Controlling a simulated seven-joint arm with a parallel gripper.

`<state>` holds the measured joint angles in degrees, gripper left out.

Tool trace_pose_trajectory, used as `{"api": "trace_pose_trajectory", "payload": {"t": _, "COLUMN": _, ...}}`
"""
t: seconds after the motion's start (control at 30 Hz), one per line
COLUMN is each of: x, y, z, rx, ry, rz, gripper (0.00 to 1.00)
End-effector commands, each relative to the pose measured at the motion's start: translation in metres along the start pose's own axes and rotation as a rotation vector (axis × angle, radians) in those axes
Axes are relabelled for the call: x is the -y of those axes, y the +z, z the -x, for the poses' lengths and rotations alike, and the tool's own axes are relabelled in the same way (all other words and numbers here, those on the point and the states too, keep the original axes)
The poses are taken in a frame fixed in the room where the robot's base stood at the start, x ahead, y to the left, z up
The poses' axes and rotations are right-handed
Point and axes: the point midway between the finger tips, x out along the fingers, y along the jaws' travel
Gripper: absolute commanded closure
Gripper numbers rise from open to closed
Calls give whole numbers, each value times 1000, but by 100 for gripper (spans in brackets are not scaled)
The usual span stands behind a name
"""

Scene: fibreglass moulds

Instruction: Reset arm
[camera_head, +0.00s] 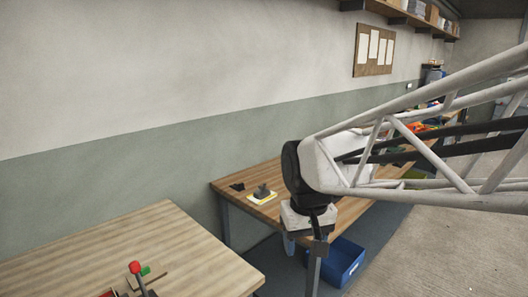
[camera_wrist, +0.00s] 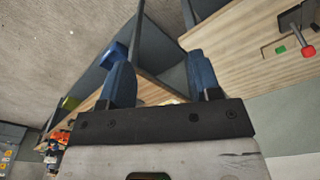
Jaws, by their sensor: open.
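My gripper (camera_wrist: 158,60) shows in the wrist view as two blue fingers standing well apart on a dark bar. Nothing is held between them. In the head view my white lattice arm comes in from the right. The fingers are hard to make out in that view.
The nearer wooden table (camera_head: 170,245) carries a red-knobbed lever (camera_head: 136,268) and a green button (camera_head: 146,270). A grey object on a yellow-edged pad (camera_head: 262,194) lies on the farther table. A blue bin (camera_head: 343,262) sits below. Open floor lies at right.

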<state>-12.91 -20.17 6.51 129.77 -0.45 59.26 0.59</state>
Motion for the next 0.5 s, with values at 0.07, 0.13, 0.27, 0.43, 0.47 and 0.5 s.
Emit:
{"api": "trace_pose_trajectory", "payload": {"t": 0.07, "x": -12, "y": 19, "z": 1, "rx": -18, "ry": 3, "rz": -29, "gripper": 43}}
{"api": "trace_pose_trajectory", "payload": {"t": 0.13, "x": -21, "y": 35, "z": 1, "rx": -32, "ry": 5, "rz": -52, "gripper": 43}}
{"api": "trace_pose_trajectory", "payload": {"t": 0.27, "x": -36, "y": 64, "z": -1, "rx": -60, "ry": 10, "rz": -94, "gripper": 43}}
{"api": "trace_pose_trajectory", "payload": {"t": 0.43, "x": -52, "y": 102, "z": -6, "rx": -94, "ry": 19, "rz": -149, "gripper": 43}}
{"api": "trace_pose_trajectory", "payload": {"t": 0.47, "x": -54, "y": 108, "z": -8, "rx": -100, "ry": 21, "rz": -158, "gripper": 43}}
{"api": "trace_pose_trajectory", "payload": {"t": 0.5, "x": -57, "y": 117, "z": -9, "rx": -108, "ry": 23, "rz": -171, "gripper": 43}}
